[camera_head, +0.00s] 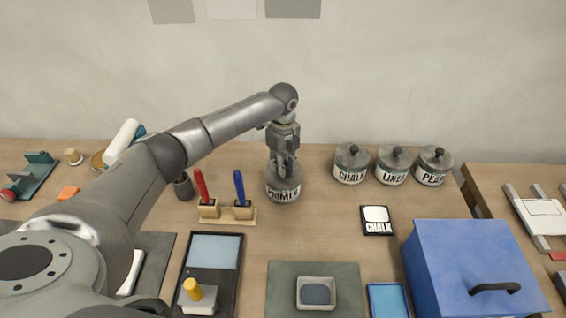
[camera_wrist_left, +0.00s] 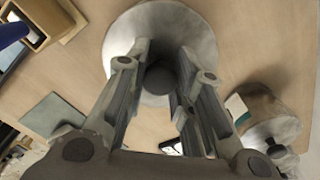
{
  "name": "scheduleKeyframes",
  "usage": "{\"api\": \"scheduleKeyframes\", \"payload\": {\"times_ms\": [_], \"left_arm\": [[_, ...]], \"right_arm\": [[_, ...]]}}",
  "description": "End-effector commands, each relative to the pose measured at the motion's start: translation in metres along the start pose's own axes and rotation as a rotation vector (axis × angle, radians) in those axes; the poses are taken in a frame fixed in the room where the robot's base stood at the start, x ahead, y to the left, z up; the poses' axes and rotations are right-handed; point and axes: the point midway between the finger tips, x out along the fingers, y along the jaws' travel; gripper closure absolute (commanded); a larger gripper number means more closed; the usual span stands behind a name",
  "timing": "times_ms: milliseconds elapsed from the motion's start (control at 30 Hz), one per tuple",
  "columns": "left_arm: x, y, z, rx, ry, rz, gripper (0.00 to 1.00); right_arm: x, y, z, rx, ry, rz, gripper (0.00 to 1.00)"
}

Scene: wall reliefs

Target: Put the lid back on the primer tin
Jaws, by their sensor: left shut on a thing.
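In the left wrist view the gripper (camera_wrist_left: 161,68) is shut on the dark knob of the round grey lid (camera_wrist_left: 140,35). The lid is over the tin's top. The fingers partly cover it, and I cannot tell whether it sits fully on the rim. My right gripper is not in view.
A wooden holder (camera_head: 243,214) with red and blue handled tools is at the front left. A blue box (camera_head: 470,265) stands front right.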

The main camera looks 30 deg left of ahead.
Motion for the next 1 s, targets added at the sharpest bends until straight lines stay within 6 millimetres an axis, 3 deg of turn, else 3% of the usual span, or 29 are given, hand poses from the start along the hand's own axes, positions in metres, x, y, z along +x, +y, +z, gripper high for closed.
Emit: {"api": "scheduleKeyframes", "payload": {"times_ms": [133, 167, 333, 567, 767, 1000], "left_arm": [[-0.0001, -0.0001, 0.0000, 0.000, 0.000, 0.000, 1.00], [-0.0001, -0.0001, 0.0000, 0.000, 0.000, 0.000, 0.76], [-0.0002, 0.0000, 0.0001, 0.000, 0.000, 0.000, 0.54], [-0.0002, 0.0000, 0.0002, 0.000, 0.000, 0.000, 0.52], [-0.0001, 0.0001, 0.0002, 0.000, 0.000, 0.000, 0.30], [-0.0001, 0.0001, 0.0002, 0.000, 0.000, 0.000, 0.30]], "right_arm": [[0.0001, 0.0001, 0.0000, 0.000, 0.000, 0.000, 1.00], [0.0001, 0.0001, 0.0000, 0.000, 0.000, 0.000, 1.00], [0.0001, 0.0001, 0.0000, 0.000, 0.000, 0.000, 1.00], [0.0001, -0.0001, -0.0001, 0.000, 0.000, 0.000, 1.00], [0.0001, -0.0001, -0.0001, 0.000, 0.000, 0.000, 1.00], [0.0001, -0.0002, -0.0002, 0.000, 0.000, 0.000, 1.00]]}}
